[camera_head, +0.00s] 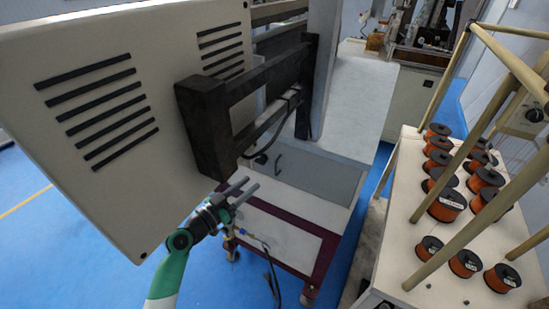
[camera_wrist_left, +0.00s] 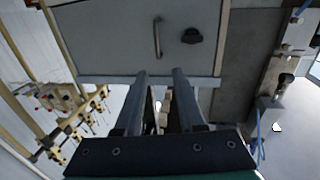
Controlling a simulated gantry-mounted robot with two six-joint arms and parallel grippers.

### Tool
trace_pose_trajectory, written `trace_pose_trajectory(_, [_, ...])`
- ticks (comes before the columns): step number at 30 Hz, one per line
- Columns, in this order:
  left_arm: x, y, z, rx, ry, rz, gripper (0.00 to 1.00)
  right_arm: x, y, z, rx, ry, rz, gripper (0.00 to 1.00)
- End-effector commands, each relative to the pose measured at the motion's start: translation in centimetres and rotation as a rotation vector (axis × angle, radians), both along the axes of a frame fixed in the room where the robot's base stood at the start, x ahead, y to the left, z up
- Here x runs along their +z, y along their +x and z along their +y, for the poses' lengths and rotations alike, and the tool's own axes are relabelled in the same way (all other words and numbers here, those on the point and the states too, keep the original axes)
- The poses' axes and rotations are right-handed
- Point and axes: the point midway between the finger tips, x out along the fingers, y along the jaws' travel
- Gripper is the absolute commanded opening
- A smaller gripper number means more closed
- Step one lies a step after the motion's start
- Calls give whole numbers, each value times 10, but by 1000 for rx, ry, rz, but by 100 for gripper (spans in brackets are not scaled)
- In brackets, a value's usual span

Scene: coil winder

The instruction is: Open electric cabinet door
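The electric cabinet door (camera_head: 318,178) is a grey panel on the front of the white machine cabinet, and it looks shut. Its slim curved handle (camera_head: 278,163) is near the door's left end. In the left wrist view the door (camera_wrist_left: 105,42) fills the upper middle, with the handle (camera_wrist_left: 157,37) beside a dark knob (camera_wrist_left: 192,36). My left gripper (camera_head: 247,188) is open and empty, its two fingers apart and pointing toward the cabinet, short of the handle. The fingers (camera_wrist_left: 160,75) also show in the left wrist view, below the handle. My right gripper is not in view.
A large vented panel (camera_head: 110,120) on a dark bracket (camera_head: 215,125) hangs above my left gripper. A white table (camera_head: 395,265) with several orange wire spools and a wooden frame stands at right. Blue floor is clear at lower left.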

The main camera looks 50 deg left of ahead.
Motion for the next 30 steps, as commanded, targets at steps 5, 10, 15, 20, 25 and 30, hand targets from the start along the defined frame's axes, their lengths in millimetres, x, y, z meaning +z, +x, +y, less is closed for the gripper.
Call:
trace_pose_trajectory(5, [1,16,3,-3,2,-1,39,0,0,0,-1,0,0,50])
trace_pose_trajectory(10, [1,52,12,-3,4,-2,39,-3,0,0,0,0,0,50])
trace_pose_trajectory(15, [1,88,20,-4,2,-1,39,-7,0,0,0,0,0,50])
trace_pose_trajectory(20, [1,108,26,-2,2,-1,39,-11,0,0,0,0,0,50])
trace_pose_trajectory(25, [1,114,27,-2,1,-1,39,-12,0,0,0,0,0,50])
trace_pose_trajectory(30, [1,113,27,-2,2,0,37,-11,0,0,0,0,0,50])
